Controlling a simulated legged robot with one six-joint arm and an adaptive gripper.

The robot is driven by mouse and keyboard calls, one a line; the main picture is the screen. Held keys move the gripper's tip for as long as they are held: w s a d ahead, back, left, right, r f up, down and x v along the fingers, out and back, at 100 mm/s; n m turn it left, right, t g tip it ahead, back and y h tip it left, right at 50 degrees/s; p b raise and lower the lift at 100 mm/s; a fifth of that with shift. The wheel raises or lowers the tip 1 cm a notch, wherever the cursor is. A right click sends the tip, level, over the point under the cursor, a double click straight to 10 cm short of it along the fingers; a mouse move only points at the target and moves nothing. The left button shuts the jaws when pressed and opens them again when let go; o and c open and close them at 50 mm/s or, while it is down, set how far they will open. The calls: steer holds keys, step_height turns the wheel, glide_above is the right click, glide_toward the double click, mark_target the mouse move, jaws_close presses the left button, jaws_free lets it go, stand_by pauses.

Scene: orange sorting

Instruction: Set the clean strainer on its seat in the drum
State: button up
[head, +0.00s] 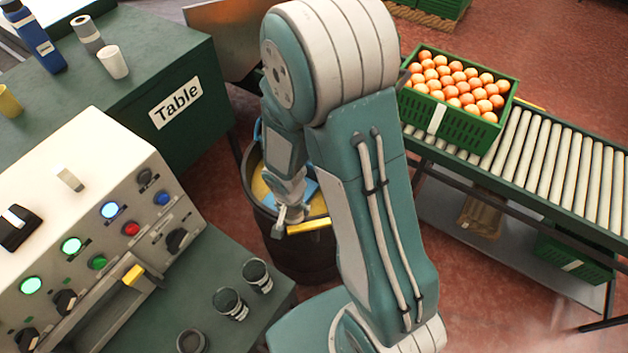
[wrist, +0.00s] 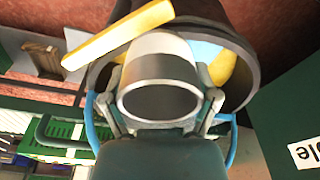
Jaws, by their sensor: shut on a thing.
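My gripper (wrist: 160,92) has a finger on each side of a grey, cup-shaped cylinder (wrist: 158,78) and is shut on it; this looks like the strainer. Its open, dark end faces the wrist camera, and any mesh cannot be made out. The dark drum (wrist: 247,88) is behind it in the wrist view, with yellow and light blue inside. In the head view my gripper (head: 290,212) is over the near part of the drum (head: 290,255), partly hidden by my arm. The seat is hidden, and I cannot tell whether the strainer touches the drum.
A yellow bar (head: 308,226) crosses the drum's near rim. A control panel (head: 110,240) and several dark cups (head: 230,304) are at the left. A green table (head: 150,60) stands behind. A roller conveyor (head: 550,150) bears a crate (head: 460,125) of orange balls at the right.

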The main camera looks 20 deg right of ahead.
steer(key=w+f, duration=0.3)
steer(key=w, duration=0.1)
steer(key=w+d+f, duration=0.1)
steer(key=w+f, duration=0.2)
steer(key=w, duration=0.1)
steer(key=w+d+f, duration=0.1)
steer(key=w+f, duration=0.2)
steer(key=w, duration=0.1)
steer(key=shift+w+f, duration=0.15)
steer(key=shift+w, duration=0.25)
steer(key=shift+w+a+f, duration=0.15)
steer(key=shift+w+f, duration=0.25)
steer(key=shift+f, duration=0.05)
steer(key=shift+d+f, duration=0.25)
steer(key=shift+f, duration=0.45)
steer(key=shift+d+f, duration=0.2)
steer(key=shift+f, duration=0.5)
steer(key=shift+a+f, duration=0.1)
steer(key=o, duration=1)
steer(key=shift+a, duration=0.2)
